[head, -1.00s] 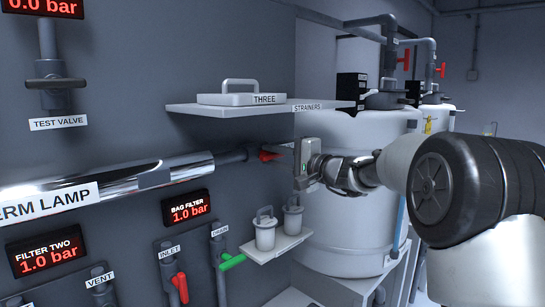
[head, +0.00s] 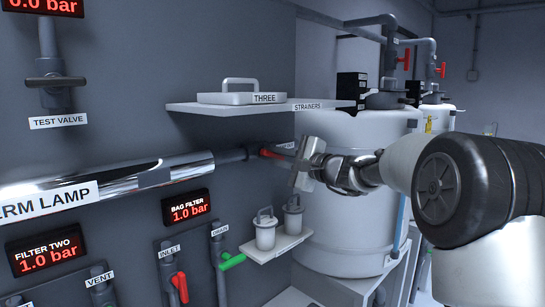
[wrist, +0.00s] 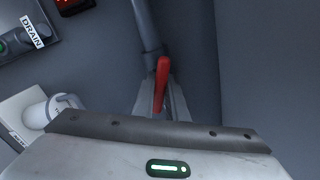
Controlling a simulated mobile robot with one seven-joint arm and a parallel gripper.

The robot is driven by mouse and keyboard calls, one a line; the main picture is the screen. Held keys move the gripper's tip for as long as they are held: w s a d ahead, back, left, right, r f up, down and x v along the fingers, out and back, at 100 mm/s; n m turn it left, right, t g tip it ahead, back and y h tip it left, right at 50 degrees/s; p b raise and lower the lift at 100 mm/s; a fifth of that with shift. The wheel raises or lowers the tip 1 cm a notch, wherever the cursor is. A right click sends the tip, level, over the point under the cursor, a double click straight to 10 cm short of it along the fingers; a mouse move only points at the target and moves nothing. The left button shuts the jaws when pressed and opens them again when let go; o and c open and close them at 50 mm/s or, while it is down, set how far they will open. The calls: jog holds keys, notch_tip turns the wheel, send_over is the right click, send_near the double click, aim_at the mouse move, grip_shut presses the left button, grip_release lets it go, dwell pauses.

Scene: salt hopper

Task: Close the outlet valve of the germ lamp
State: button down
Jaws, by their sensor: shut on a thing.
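The germ lamp (head: 110,183) is a shiny horizontal tube on the grey wall panel, with a dark pipe running from its right end. The red handle (head: 269,153) of the outlet valve sits on that pipe, below the shelf; in the wrist view the handle (wrist: 163,76) stands upright between the fingers. My gripper (head: 284,155) reaches it from the right and is shut on the handle. In the wrist view the gripper (wrist: 160,102) hides the handle's lower end. The valve body is partly hidden.
A large white tank (head: 345,215) stands behind my gripper. The bag filter's inlet and drain valves (head: 180,286) are lower left.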

jog(key=m+p, duration=0.2)
jog(key=m, duration=0.4)
jog(key=shift+r, duration=0.1)
jog(key=m+p, duration=0.2)
jog(key=m, duration=0.1)
jog(key=shift+m, duration=0.4)
jog(key=shift+m+p, duration=0.85)
jog(key=shift+m, duration=0.55)
jog(key=c, duration=1.8)
grip_release()
jog(key=shift+o, duration=0.2)
jog(key=shift+d, duration=0.1)
